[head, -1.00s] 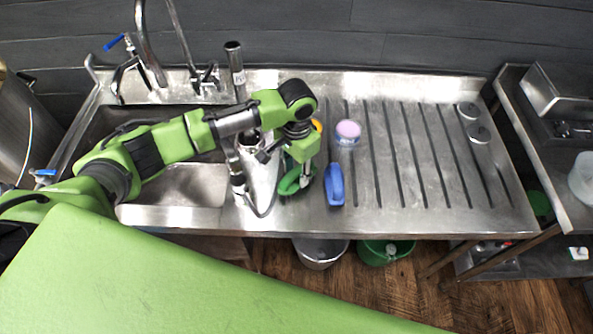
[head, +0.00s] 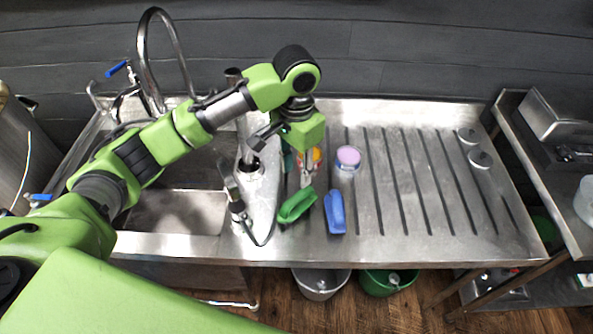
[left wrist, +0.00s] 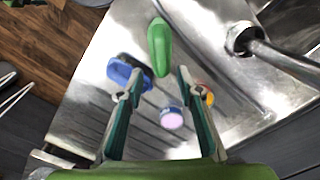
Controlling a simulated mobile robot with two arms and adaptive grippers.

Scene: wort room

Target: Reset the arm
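My left arm reaches in from the left of the head view, over the sink. Its gripper (head: 304,178) hangs pointing down above the steel drainboard (head: 415,185). In the left wrist view its two fingers (left wrist: 158,82) are spread apart with nothing held between them. A green brush-like item (head: 297,205) lies on the drainboard just in front of the gripper. A blue brush (head: 336,212) lies to its right. The right gripper does not show in either view.
A jar with a pink lid (head: 348,158) stands behind the blue brush, beside an orange-topped container (head: 316,154). The sink basin (head: 178,212) and curved faucet (head: 146,50) are at the left. Buckets (head: 320,284) stand below. The ribbed drainboard's right half is mostly clear.

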